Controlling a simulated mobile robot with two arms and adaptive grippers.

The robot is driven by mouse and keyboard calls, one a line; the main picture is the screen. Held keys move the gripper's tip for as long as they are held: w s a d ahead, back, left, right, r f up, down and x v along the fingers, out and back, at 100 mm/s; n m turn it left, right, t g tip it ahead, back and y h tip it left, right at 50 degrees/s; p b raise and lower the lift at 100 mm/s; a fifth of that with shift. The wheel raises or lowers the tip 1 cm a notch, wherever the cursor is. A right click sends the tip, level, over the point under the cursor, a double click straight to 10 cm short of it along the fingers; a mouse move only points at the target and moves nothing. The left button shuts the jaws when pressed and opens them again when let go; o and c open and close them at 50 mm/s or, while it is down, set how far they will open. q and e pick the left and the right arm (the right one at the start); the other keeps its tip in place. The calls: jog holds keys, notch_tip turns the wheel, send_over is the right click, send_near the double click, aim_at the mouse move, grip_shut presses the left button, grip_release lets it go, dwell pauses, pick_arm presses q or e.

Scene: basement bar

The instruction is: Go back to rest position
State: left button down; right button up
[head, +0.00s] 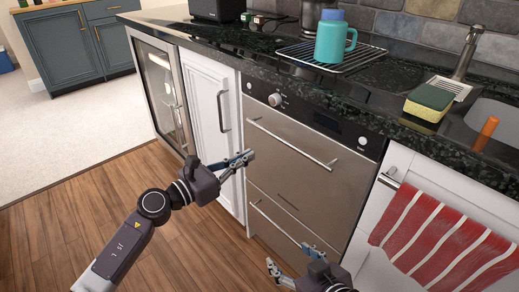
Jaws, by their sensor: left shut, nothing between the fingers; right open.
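My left gripper (239,161) is shut and empty. It shows in front of the white cabinet door and the left edge of the steel drawer front, below the counter. My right gripper (289,258) is open and empty at the bottom of the picture, low in front of the lower steel drawer. Only its fingers and wrist show; the rest of that arm is out of the picture.
The dark counter (240,58) carries a teal jug (330,42) on a wire rack, and a sponge (428,102) by the sink. Steel drawers (300,150) and a striped towel (445,240) face me. Wooden floor (60,225) is clear at left.

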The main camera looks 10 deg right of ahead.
pick_arm(q)
jog(key=v, duration=0.5)
jog(key=shift+s+a, duration=0.15)
pick_arm(e)
jog(key=shift+s+d+f+g+h, duration=0.2)
jog(key=shift+s+f+g, duration=0.2)
jog(key=shift+s+f, duration=0.2)
jog(key=shift+s+d+f+g+h, duration=0.1)
jog(key=shift+s+d+f+g, duration=0.1)
jog(key=shift+s+f+g, duration=0.35)
